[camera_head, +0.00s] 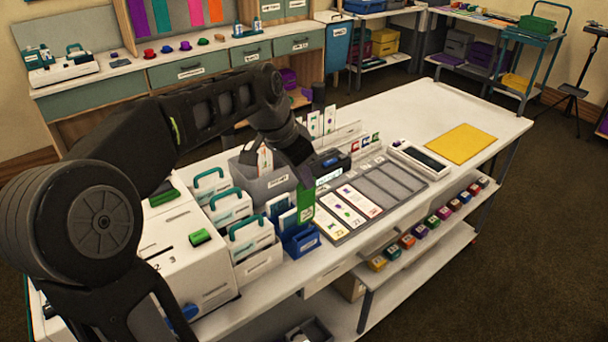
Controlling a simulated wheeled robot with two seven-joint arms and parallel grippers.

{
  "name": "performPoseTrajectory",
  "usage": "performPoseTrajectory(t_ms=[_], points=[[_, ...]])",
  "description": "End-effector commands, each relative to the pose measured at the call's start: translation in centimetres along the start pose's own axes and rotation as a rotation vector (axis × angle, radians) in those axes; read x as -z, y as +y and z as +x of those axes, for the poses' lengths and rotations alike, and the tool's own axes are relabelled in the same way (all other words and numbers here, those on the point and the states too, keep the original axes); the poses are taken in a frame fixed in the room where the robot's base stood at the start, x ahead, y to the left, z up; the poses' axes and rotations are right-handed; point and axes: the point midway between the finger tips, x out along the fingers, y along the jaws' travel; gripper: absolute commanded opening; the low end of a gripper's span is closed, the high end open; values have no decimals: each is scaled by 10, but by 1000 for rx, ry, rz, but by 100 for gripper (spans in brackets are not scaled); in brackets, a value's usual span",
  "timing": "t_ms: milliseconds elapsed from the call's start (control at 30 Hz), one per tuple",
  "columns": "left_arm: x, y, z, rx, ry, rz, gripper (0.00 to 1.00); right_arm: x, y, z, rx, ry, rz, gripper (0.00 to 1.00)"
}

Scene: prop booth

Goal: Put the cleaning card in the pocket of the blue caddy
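A green card (306,202), which looks like the cleaning card, hangs upright below my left gripper (306,180). The gripper's dark fingers appear shut on the card's top edge. The blue caddy (302,243) stands near the front edge of the white table, just below the card. The card's lower end overlaps the caddy's back part in the picture; I cannot tell whether it is inside the pocket or above it. My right gripper is not in view.
White caddies with teal handles (250,228) stand close to the left of the blue caddy. A grey bin (262,185) is behind it. A grey tray with cards (398,182) lies to the right, with a yellow mat (461,144) beyond. The table's right end is clear.

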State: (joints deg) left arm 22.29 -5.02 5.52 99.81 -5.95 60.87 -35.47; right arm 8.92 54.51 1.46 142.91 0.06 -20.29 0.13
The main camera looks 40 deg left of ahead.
Motion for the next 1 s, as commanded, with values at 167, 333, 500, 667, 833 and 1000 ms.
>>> performPoseTrajectory(t_ms=[167, 333, 500, 667, 833, 1000], points=[[-7, 0, 16, -1, -1, 0, 0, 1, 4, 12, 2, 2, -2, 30], [-10, 0, 25, 0, -1, 0, 0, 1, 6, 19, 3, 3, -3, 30], [-12, 0, 29, 0, 0, 0, 0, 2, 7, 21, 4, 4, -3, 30], [-12, 0, 29, 0, 0, 0, 0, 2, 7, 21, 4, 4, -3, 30], [-12, 0, 29, 0, 0, 0, 0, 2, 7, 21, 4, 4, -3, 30], [-12, 0, 29, 0, 0, 0, 0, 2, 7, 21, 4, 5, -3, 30]])
